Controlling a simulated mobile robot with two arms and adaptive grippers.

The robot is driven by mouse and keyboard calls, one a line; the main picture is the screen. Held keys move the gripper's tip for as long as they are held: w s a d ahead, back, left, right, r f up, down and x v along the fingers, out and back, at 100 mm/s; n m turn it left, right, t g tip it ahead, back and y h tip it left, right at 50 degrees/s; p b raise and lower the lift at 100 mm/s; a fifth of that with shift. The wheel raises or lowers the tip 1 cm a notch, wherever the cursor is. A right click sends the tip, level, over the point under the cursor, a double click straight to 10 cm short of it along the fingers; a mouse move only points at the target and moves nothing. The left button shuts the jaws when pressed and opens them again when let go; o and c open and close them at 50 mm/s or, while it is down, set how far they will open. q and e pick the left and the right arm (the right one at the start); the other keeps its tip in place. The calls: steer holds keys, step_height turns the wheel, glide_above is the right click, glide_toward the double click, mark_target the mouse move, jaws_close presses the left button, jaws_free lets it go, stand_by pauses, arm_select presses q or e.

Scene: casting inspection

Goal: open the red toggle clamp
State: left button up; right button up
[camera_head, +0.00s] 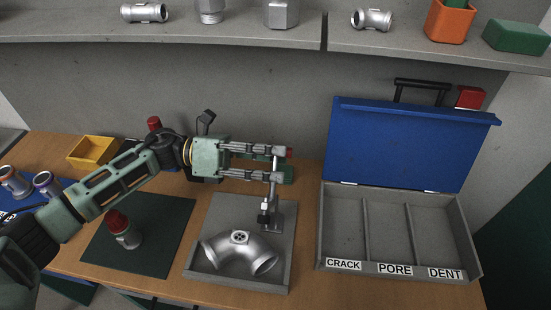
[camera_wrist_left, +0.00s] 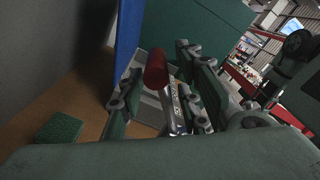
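The toggle clamp (camera_head: 273,194) stands upright at the back right of a grey tray (camera_head: 287,262), with a metal lever and a dark-tipped spindle. A silver elbow casting (camera_head: 223,248) lies in the tray in front of it. The clamp's red handle (camera_head: 290,152) shows just past my left fingertips. My left gripper (camera_head: 280,163) points right, its fingers apart on either side of the upper lever. In the left wrist view the red handle (camera_wrist_left: 156,69) sits between the spread fingers, with a gap to the left finger. Contact with the right finger is unclear. My right gripper is out of view.
An open blue case (camera_head: 400,145) with compartments labelled CRACK, PORE and DENT stands to the right. A red-capped part (camera_head: 120,228) stands on a dark green mat (camera_head: 160,255). A yellow bin (camera_head: 92,151) is at the back left. A grey shelf (camera_head: 230,28) with castings spans above.

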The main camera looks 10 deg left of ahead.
arm_select(q)
steer(key=a, duration=1.1)
steer(key=shift+a, duration=0.2)
